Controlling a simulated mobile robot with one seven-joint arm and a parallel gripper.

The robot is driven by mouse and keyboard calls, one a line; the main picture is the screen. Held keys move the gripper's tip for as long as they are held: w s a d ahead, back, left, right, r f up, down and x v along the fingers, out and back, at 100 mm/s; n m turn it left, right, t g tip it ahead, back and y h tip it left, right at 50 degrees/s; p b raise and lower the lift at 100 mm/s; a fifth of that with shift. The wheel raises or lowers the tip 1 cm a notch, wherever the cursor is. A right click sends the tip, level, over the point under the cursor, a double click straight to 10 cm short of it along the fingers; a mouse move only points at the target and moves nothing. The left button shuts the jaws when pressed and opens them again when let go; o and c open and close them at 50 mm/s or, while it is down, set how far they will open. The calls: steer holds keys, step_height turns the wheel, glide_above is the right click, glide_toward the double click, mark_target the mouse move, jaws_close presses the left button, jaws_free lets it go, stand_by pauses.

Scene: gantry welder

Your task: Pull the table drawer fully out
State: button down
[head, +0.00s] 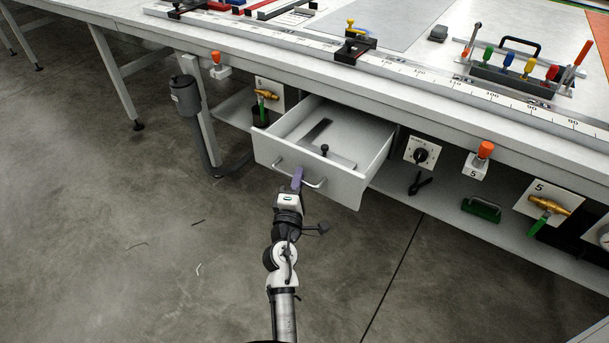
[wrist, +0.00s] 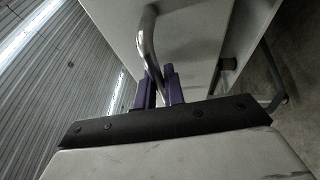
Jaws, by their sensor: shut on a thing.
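The table drawer (head: 310,187) is a light grey box under the worktop, pulled out a good way with its inside showing. Its front carries a curved metal bar handle (head: 317,184). My gripper (head: 297,178) is at the middle of the drawer front with its purple fingers shut on the handle. In the wrist view the two purple fingers (wrist: 163,88) stand on either side of the handle (wrist: 150,48), against the drawer front (wrist: 190,35). A flat dark L-shaped piece (head: 318,131) and a small black-knobbed item (head: 325,150) lie in the drawer.
The worktop (head: 110,22) runs above the drawer. A grey cylinder (head: 186,97) hangs by the left table leg. The concrete floor (head: 130,230) in front is clear apart from small scraps.

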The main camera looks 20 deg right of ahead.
steer(key=s+a+b, duration=0.2)
steer(key=s+a, duration=0.2)
steer(key=a, duration=0.2)
steer(key=shift+s, duration=0.3)
steer(key=c, duration=1.5)
jaws_free()
steer(key=shift+s+f, duration=0.1)
steer(key=shift+s, duration=0.05)
